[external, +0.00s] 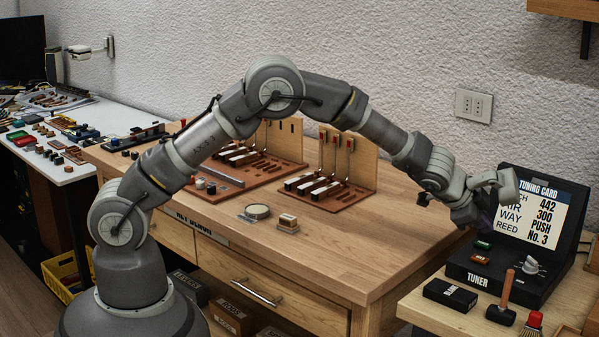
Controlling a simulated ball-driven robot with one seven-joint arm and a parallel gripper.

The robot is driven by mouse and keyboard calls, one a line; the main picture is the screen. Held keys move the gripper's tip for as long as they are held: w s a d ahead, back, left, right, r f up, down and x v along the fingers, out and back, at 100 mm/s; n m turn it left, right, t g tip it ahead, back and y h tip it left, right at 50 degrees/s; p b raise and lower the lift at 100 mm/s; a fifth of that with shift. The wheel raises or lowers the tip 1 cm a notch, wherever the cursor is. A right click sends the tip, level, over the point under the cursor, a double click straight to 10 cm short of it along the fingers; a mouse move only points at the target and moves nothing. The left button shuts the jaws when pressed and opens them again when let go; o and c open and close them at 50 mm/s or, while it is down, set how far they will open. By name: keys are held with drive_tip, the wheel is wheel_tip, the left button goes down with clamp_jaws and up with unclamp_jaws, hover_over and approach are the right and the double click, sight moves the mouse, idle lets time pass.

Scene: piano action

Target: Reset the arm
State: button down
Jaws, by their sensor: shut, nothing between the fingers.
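My arm arches from its base at the lower left over the wooden workbench (350,262) to the right. My gripper (484,220) is at the far end of the arm, in front of the left edge of the black tuner (540,235) with its tuning card. It is shut and seems empty. The fingertips are small and dark against the tuner, so their detail is hard to see. I cannot tell whether they touch anything.
Piano action models (340,180) stand on the bench behind my arm. A round tin (257,212) and small block (288,223) lie nearer. A black box (450,294) and hammer (505,292) are on the right table. The bench's front right is clear.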

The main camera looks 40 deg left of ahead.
drive_tip(key=shift+r, duration=0.4)
drive_tip(key=shift+f, duration=0.1)
drive_tip(key=w+a+r+n+t+y, duration=0.15)
drive_tip(key=a+r+n, duration=0.25)
drive_tip(key=a+r, duration=1.05)
drive_tip(key=w+a+r+n+t, duration=0.15)
drive_tip(key=a+r+n, duration=0.25)
drive_tip(key=a+r, duration=1)
drive_tip(key=s+a+r+n+t, duration=0.1)
drive_tip(key=s+a+r+n, duration=0.1)
drive_tip(key=s+a+r, duration=0.3)
drive_tip(key=s+a+r+n+t+y, duration=0.1)
drive_tip(key=s+a+r+n, duration=0.1)
drive_tip(key=s+a+r, duration=0.3)
drive_tip(key=s+a+r+n+t+y, duration=0.1)
drive_tip(key=s+a+r, duration=0.4)
drive_tip(key=s+r, duration=0.5)
wheel_tip(320, 180, up, 6)
drive_tip(key=shift+a+f+n+t, duration=0.15)
drive_tip(key=shift+n+t, duration=0.25)
drive_tip(key=shift+t, duration=0.1)
drive_tip(key=c, duration=1.8)
unclamp_jaws()
